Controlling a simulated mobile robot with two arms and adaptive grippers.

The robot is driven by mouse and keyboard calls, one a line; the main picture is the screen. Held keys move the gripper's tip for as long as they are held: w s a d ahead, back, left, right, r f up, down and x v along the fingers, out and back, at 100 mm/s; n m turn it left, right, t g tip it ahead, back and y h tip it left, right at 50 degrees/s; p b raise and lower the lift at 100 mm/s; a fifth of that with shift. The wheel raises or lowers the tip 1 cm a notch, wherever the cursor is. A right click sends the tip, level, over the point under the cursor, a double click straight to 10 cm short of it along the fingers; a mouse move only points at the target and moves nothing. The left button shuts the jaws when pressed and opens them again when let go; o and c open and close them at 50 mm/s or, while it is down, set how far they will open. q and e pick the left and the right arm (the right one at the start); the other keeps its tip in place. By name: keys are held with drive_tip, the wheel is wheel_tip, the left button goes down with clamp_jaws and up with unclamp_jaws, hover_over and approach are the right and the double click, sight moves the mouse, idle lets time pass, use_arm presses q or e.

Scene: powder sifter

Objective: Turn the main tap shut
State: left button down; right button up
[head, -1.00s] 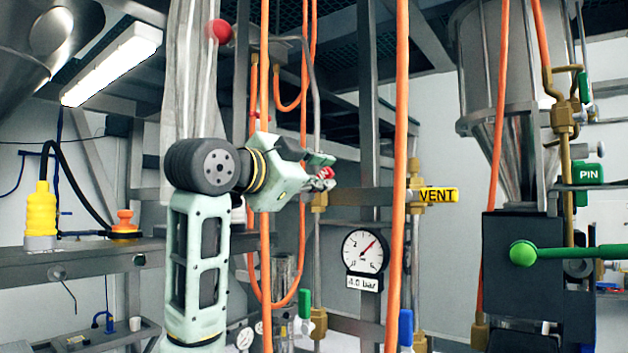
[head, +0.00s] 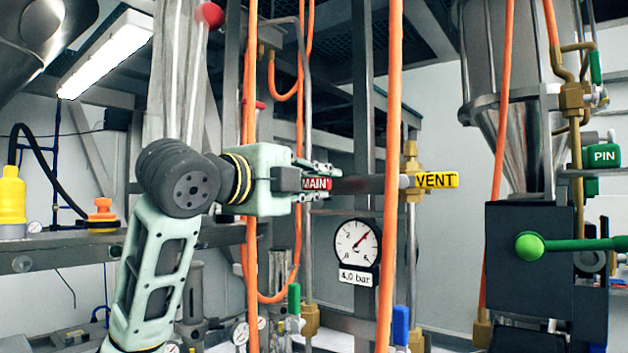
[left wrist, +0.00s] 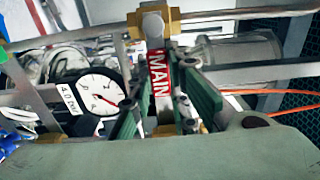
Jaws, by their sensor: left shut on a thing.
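The main tap's red handle, marked MAIN (head: 317,184), lies level in the head view, pointing left-right. My left gripper (head: 326,183) is shut on it, with its fingers above and below. In the left wrist view the red MAIN handle (left wrist: 159,82) lies between the green finger pads, below a brass fitting (left wrist: 152,22). My right gripper is not in view.
A yellow VENT handle (head: 436,181) sits to the right on a brass valve. The gauge (head: 357,243) reads about 4.0 bar. Orange hoses (head: 391,120) hang close on both sides of my gripper. A green ball-ended lever (head: 530,246) is at the right.

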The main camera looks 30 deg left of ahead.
use_arm(q)
drive_tip(key=shift+d+f, duration=0.1)
drive_tip(key=shift+f, duration=0.15)
drive_tip(key=c, duration=1.6)
unclamp_jaws()
drive_tip(key=shift+r, duration=0.1)
drive_tip(key=shift+c, duration=0.2)
drive_tip(key=shift+s+r, duration=0.1)
drive_tip(key=shift+s, duration=0.05)
drive_tip(key=s+a, duration=0.1)
drive_tip(key=s, duration=1)
drive_tip(key=shift+s, duration=0.35)
